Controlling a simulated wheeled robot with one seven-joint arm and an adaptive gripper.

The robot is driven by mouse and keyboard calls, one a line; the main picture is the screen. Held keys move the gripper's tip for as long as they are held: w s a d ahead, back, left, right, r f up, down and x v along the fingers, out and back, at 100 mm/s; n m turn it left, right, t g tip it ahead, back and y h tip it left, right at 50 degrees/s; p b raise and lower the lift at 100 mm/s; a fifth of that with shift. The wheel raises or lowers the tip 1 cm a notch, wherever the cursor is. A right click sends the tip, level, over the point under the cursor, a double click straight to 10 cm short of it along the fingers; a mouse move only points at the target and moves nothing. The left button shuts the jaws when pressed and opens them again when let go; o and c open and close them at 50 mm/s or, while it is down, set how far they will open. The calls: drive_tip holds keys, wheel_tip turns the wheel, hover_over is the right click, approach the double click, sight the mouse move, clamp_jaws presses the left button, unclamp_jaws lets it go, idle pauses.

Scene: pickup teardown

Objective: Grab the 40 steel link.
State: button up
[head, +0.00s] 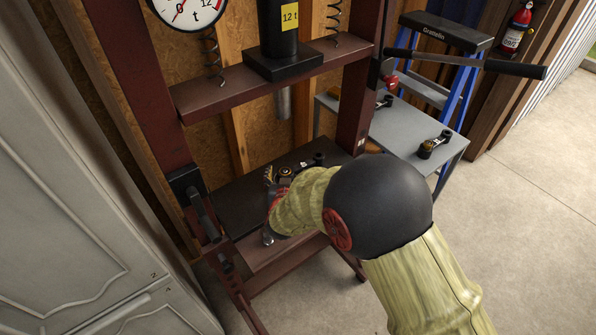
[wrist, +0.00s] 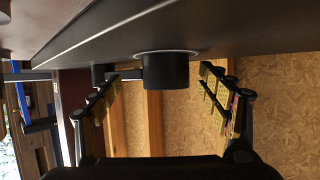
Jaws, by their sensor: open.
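A dark link with a brass-coloured ring (head: 286,171) lies on the black bed plate (head: 240,205) of the press, partly hidden by my arm. In the wrist view its thick round end (wrist: 166,70) shows close, with a thin bar running to a smaller round end (wrist: 98,74). My gripper (head: 274,183) is at the plate beside the link. In the wrist view my gripper (wrist: 160,92) is open, with its two padded fingers apart on either side of the thick end and no clear contact. A small pale mark on the link is unreadable.
A grey side table (head: 405,130) at the right holds another dark link (head: 435,145) and a partly hidden one (head: 385,102). The press ram (head: 284,102) hangs above the plate. A white cabinet (head: 70,200) is left.

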drive_tip(key=shift+r, duration=0.1)
drive_tip(key=shift+c, duration=0.4)
drive_tip(key=shift+s, duration=0.1)
drive_tip(key=c, duration=1.9)
clamp_jaws()
